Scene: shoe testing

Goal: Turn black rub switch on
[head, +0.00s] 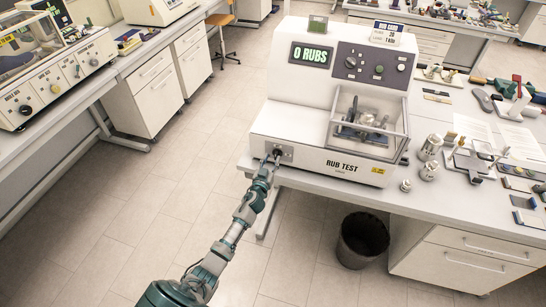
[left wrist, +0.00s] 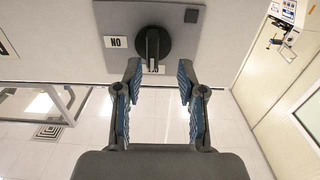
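The white rub test machine (head: 325,100) stands on the bench, and its screen (head: 311,55) reads 0 RUBS. The black rub switch (left wrist: 153,45) is a round knob with a raised bar, on a grey plate (left wrist: 205,30) at the machine's lower front left. One label (left wrist: 115,42) beside the knob looks like an upside-down ON; another, by the bar's end, is partly hidden. My left gripper (left wrist: 160,72) is open, with its blue-padded fingers apart on either side of the bar's end; I see no contact. In the head view the left gripper (head: 272,164) covers part of the switch area.
A clear guarded chamber (head: 367,120) is on the machine's front right. Metal weights (head: 430,148) and tools lie on the bench to the right. A dark bin (head: 362,240) stands below. The floor (head: 150,220) at left is clear.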

